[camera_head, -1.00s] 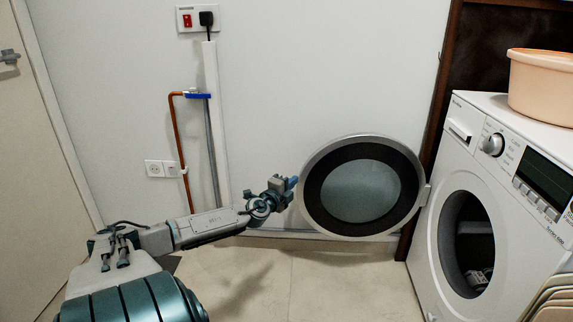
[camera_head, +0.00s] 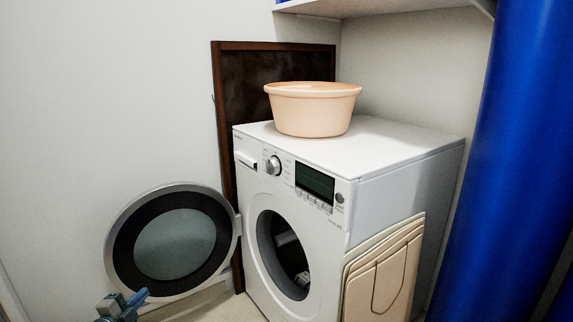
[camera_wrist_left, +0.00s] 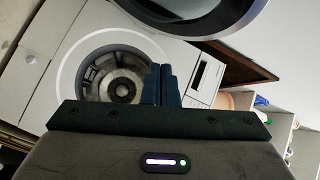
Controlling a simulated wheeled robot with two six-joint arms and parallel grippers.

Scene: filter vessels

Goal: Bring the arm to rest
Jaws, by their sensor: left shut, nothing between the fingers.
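My left gripper (camera_head: 136,298) shows at the lower left of the head view, below the washing machine's open door. Its blue fingers are closed together and hold nothing. In the left wrist view the shut fingers of my left gripper (camera_wrist_left: 160,85) point toward the washing machine (camera_wrist_left: 190,50). The washing machine (camera_head: 330,165) stands in the middle of the head view. Its round door (camera_head: 175,242) is swung wide open to the left, and it also shows at the top of the wrist view (camera_wrist_left: 190,8). My right gripper is not in view.
A peach basin (camera_head: 312,112) sits on top of the machine. Folded beige boards (camera_head: 385,270) lean against its right side. A large blue cylinder (camera_head: 500,150) stands at the right. A dark brown-framed panel (camera_head: 235,80) is behind the machine. A shelf (camera_head: 370,8) hangs above.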

